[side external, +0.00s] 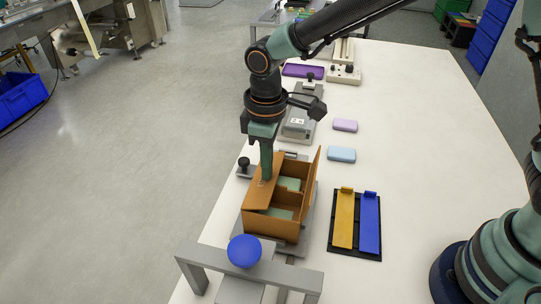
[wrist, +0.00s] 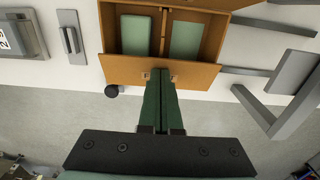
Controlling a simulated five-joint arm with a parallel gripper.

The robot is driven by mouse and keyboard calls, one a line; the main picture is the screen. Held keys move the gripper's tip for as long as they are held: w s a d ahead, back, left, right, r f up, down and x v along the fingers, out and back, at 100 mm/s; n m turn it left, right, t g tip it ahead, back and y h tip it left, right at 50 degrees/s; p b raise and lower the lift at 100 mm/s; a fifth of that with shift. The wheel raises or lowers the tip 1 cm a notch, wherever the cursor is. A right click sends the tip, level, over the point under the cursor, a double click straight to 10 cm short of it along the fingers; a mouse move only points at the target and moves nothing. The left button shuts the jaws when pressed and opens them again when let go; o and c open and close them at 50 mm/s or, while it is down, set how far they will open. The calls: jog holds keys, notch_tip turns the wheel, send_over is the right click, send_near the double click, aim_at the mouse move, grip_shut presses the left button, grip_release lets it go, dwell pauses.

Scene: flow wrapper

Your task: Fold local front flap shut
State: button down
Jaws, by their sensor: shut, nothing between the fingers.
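An open brown carton (side external: 272,229) stands on a grey plate on the white table. Green blocks (side external: 279,213) lie in its two compartments; they also show in the wrist view (wrist: 135,35). One flap (wrist: 115,70) along the carton's long side lies under my fingertips, leaning partly over the opening in the side view. The opposite flap (side external: 315,167) stands up on the right. My gripper (side external: 266,178) is shut and empty, pointing down, with its fingertips at that near flap, apparently touching it. I cannot tell which flap the task calls front.
A grey frame with a blue knob (side external: 244,251) stands just before the carton. A black tray with yellow and blue strips (side external: 357,222) lies to the right. Light-blue (side external: 341,154) and lilac (side external: 345,125) blocks lie behind it. A grey scale-like device (side external: 299,125) stands beyond the carton.

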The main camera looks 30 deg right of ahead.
jog(key=shift+f, duration=0.7)
jog(key=shift+r, duration=0.15)
jog(key=shift+r, duration=3.45)
jog(key=s+d+r+m+t, duration=0.2)
jog(key=s+d+m, duration=0.1)
jog(key=d, duration=0.4)
jog(key=s+d+r+m+t, duration=0.1)
jog(key=s+d+r+m, duration=0.2)
jog(key=d, duration=0.5)
jog(key=s+d+r+m+t, duration=0.2)
jog(key=s+d+r+m, duration=0.1)
jog(key=d, duration=0.5)
jog(key=shift+t, duration=0.3)
